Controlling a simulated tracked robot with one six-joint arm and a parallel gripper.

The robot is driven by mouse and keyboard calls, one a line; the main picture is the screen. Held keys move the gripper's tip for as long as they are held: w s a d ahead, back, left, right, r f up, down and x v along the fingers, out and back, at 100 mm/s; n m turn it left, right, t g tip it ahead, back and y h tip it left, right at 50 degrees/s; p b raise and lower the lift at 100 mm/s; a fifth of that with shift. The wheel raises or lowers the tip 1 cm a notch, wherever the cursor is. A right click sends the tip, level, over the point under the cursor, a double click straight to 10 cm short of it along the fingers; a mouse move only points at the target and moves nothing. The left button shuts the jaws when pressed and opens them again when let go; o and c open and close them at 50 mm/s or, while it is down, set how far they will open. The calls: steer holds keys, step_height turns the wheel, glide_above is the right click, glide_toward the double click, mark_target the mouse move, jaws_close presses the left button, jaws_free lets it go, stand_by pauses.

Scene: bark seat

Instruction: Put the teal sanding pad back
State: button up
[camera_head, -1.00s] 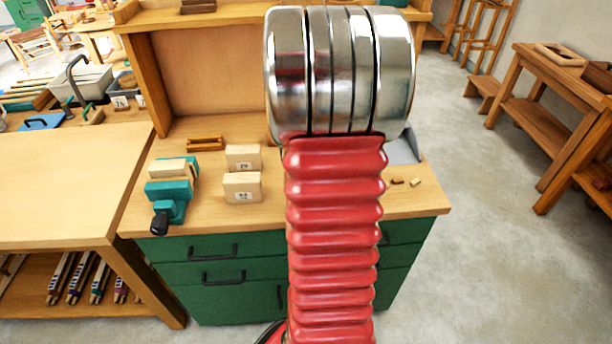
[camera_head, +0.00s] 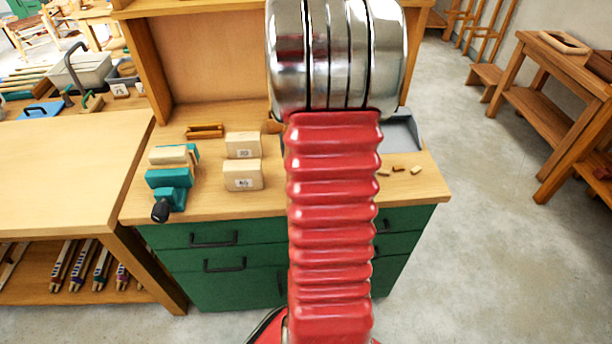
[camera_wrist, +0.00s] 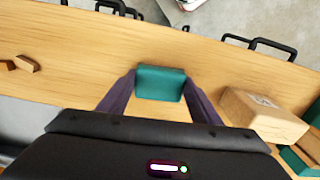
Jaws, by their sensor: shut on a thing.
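The teal sanding pad (camera_wrist: 160,84) is a small block between the two dark fingers of my gripper (camera_wrist: 160,80) in the wrist view. The gripper is shut on it, over the pale wooden bench top (camera_wrist: 70,45). I cannot tell how high the pad is above the wood. In the head view my own arm hides the gripper and the pad.
Two numbered wooden blocks (camera_head: 242,175) stand on the bench, beside a teal vise (camera_head: 170,179). A block (camera_wrist: 262,113) is right of my gripper in the wrist view. A grey tray (camera_head: 402,133) and small wooden pieces (camera_head: 399,169) lie at the right.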

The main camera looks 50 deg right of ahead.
steer(key=shift+f, duration=0.2)
stand_by(0.6)
steer(key=o, duration=1.1)
steer(key=shift+o, duration=0.3)
steer(key=shift+o, duration=1.3)
steer(key=shift+r, duration=0.15)
steer(key=shift+r, duration=3.35)
